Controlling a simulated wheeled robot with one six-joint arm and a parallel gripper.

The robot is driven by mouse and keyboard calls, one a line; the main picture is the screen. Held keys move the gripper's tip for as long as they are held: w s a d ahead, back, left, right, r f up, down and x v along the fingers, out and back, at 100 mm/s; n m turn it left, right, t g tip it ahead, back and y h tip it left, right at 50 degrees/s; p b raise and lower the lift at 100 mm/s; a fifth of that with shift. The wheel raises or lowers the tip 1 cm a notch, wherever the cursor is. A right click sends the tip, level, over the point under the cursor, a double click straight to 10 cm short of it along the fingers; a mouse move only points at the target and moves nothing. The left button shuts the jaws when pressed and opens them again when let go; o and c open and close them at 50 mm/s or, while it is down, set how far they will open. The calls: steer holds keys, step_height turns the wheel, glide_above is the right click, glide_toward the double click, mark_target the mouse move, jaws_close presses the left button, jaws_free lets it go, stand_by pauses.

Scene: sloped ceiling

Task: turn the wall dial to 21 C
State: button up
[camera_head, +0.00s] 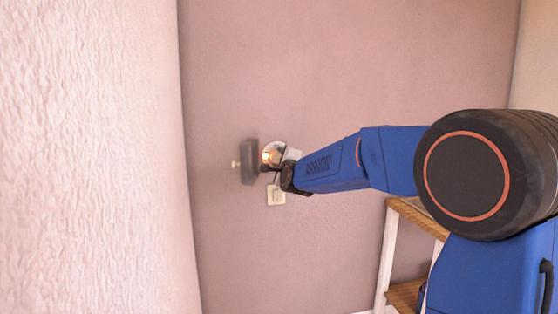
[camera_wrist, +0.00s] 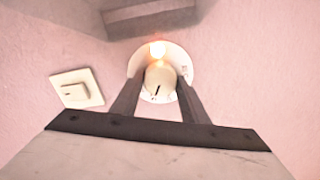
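The wall dial is a round white plate (camera_wrist: 180,63) with a cream knob (camera_wrist: 160,77) at its centre, in the wrist view. A short dark mark shows on the knob's face, tilted a little from upright. Small print on the plate's right is too blurred to read. An orange-white glow lies at the knob's upper edge. My gripper (camera_wrist: 160,86) has its two dark fingers apart, one on each side of the knob; a firm hold is not visible. In the head view the dial (camera_head: 272,149) is partly hidden by my gripper (camera_head: 279,162).
A square light switch (camera_wrist: 77,89) is left of the dial in the wrist view; it also shows in the head view (camera_head: 276,196). A grey block-like fixture (camera_wrist: 150,17) juts out close to the dial. A wood-topped shelf (camera_head: 415,217) stands beneath my arm.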

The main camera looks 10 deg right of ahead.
steer(key=o, duration=0.4)
steer(key=shift+c, duration=0.2)
steer(key=shift+s, duration=0.1)
steer(key=s, duration=1.7)
steer(key=shift+s, duration=0.15)
steer(key=s+d+f+n+g, duration=0.2)
steer(key=s+f+n+g, duration=0.2)
steer(key=s, duration=0.9)
steer(key=s+d+f+n+g, duration=0.3)
steer(key=s+f+n+g, duration=0.1)
steer(key=s+f+n, duration=0.6)
steer(key=s+d+f+n+g, duration=0.2)
steer(key=s+f+n+g, duration=0.3)
steer(key=s+f, duration=0.6)
steer(key=s+n, duration=0.2)
steer(key=s, duration=0.3)
steer(key=shift+s+d+f+n, duration=0.15)
steer(key=shift+s+f+n, duration=0.1)
steer(key=shift+f+n, duration=0.15)
